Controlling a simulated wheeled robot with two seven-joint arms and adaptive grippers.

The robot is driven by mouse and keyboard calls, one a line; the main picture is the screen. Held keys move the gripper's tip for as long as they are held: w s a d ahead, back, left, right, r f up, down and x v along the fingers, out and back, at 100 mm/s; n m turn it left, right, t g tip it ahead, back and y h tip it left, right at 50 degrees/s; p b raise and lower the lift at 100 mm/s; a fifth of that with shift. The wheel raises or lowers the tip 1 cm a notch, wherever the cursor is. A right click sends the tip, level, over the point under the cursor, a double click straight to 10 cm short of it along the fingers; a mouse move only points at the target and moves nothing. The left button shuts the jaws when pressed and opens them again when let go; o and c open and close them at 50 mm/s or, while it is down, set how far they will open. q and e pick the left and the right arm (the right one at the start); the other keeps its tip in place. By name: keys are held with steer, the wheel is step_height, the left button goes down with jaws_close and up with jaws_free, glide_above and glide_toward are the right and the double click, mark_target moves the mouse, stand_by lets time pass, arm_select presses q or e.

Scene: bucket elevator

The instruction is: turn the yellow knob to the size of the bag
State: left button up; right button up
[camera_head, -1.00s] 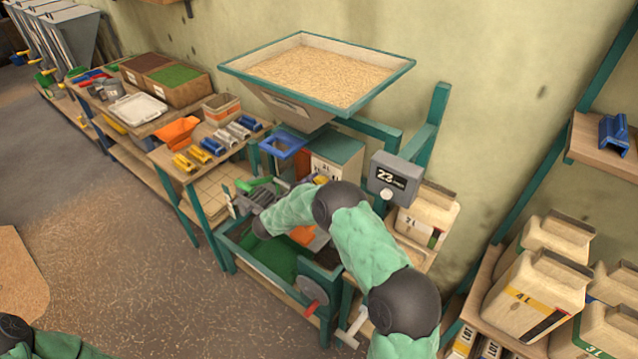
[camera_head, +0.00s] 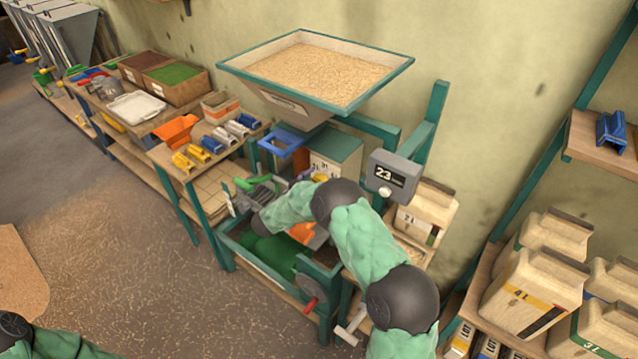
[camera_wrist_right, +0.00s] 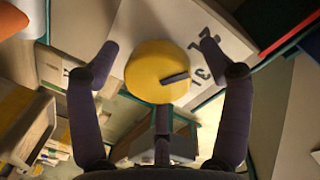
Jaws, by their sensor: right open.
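The yellow knob (camera_wrist_right: 158,72) sits on a pale panel (camera_wrist_right: 165,22) in the right wrist view. Its dark pointer mark faces right, towards printed size marks (camera_wrist_right: 203,75) that are turned and partly covered by a finger. My right gripper (camera_wrist_right: 159,47) is open, with one finger on each side of the knob and visible gaps to it. In the head view the knob is a small yellow spot (camera_head: 320,178), mostly hidden by my right arm. A pale bag (camera_head: 422,218) marked 2L stands at the right of the machine. My left gripper is out of view.
A grain-filled hopper (camera_head: 320,75) stands above the panel. A grey display (camera_head: 391,176) reading 23 is to the right. A side table (camera_head: 205,150) with coloured scoops is at left, and a shelf with several bags (camera_head: 535,285) at right.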

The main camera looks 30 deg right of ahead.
steer(key=shift+a, duration=0.1)
steer(key=v, duration=1.1)
steer(key=shift+a, duration=0.4)
steer(key=shift+s, duration=0.15)
